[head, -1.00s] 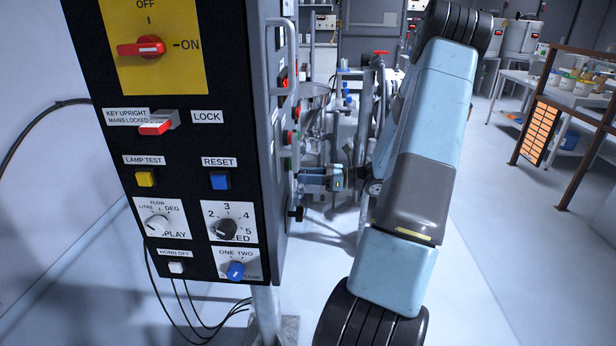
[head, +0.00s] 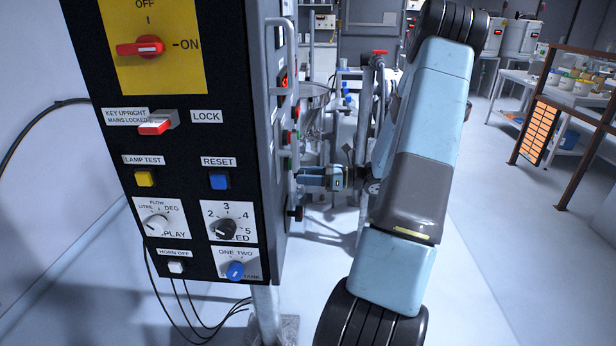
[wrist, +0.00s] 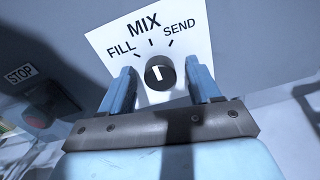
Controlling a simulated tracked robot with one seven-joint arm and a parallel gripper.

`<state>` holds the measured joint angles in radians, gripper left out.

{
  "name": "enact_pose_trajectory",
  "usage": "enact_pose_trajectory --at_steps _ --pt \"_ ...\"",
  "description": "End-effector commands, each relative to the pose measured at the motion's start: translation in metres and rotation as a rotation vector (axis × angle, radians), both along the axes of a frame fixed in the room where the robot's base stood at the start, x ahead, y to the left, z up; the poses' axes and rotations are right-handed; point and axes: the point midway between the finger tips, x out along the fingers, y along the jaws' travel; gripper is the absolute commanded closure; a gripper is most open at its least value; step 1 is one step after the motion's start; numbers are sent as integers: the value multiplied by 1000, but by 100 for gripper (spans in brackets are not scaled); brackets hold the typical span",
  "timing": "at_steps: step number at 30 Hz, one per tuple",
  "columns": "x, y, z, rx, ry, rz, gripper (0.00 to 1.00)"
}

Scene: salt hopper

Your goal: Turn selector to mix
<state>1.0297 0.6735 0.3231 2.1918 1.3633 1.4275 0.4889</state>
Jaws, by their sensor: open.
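The selector is a round black knob (wrist: 160,73) with a white pointer mark, on a white plate (wrist: 192,55) lettered FILL, MIX and SEND. The plate looks tilted in the wrist view. The white mark runs nearly upright, leaning slightly toward the MIX tick; I cannot tell its exact setting. My gripper (wrist: 162,76) is open, with one blue finger on each side of the knob and visible gaps to both. How far the fingertips are from the plate is unclear. In the head view my gripper (head: 332,178) is small, beside the cabinet's right side; the selector cannot be made out.
A black control cabinet (head: 190,100) with switches and knobs stands close on the left, with a metal handle (head: 284,100) on its side. A STOP label (wrist: 20,74) and red button (wrist: 36,115) lie left of the selector. Open floor (head: 510,250) is at right.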

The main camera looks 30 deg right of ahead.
Motion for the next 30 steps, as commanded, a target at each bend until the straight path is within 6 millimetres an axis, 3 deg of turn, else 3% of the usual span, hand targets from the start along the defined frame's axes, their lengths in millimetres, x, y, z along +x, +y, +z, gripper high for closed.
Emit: enact_pose_trajectory --at_steps 8,21,30 --pt "-14 -21 0 0 0 -3 38" --pt "-63 -89 -1 -1 1 -3 38" --pt "-79 -111 -1 1 1 0 38"
